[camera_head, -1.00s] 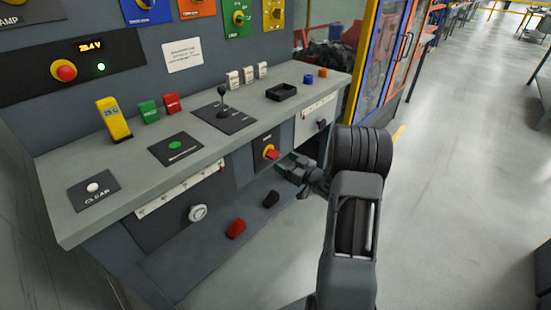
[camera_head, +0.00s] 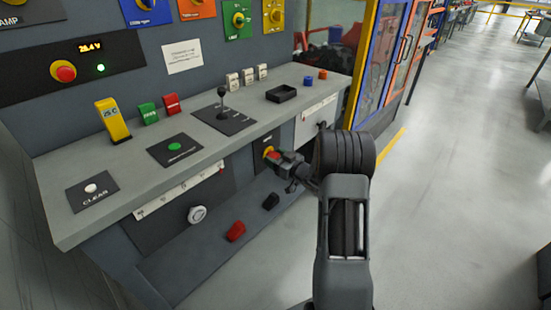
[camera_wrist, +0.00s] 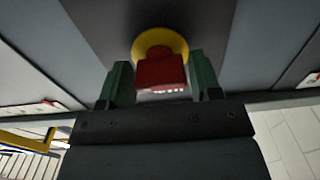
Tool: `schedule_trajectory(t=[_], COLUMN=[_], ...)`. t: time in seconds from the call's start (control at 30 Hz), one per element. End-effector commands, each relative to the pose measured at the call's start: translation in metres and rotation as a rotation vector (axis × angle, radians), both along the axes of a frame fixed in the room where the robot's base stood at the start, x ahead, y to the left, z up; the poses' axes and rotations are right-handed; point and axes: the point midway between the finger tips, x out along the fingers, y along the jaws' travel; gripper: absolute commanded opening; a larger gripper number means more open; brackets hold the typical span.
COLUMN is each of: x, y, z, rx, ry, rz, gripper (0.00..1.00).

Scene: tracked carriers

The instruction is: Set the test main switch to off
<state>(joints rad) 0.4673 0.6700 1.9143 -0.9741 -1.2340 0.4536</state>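The main switch has a red handle (camera_wrist: 160,72) on a round yellow plate (camera_wrist: 160,40), set in the grey front panel under the desk. In the head view the switch (camera_head: 269,151) is partly covered by my gripper (camera_head: 280,157). In the wrist view my gripper (camera_wrist: 160,82) is open, with one green finger on each side of the red handle. Gaps show between the fingers and the handle, so it is not gripped. Which way the handle points is hard to tell, and its setting cannot be read.
Above is the desk top (camera_head: 120,175) with a black lever (camera_head: 222,105), a black tray (camera_head: 281,93) and several rockers. A red pedal (camera_head: 236,231) and a black pedal (camera_head: 271,201) sit below. The floor to the right (camera_head: 450,200) is open.

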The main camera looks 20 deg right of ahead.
Motion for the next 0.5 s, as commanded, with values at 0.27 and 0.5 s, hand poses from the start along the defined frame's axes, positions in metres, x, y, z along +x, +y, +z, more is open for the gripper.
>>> schedule_trajectory(t=[0.27, 0.5], x=[-0.0001, -0.0001], y=[-0.0002, -0.0002], z=[0.0000, -0.0008], rx=[0.000, -0.010], ry=[0.000, -0.005], rz=[0.000, 0.000], gripper=[0.31, 0.25])
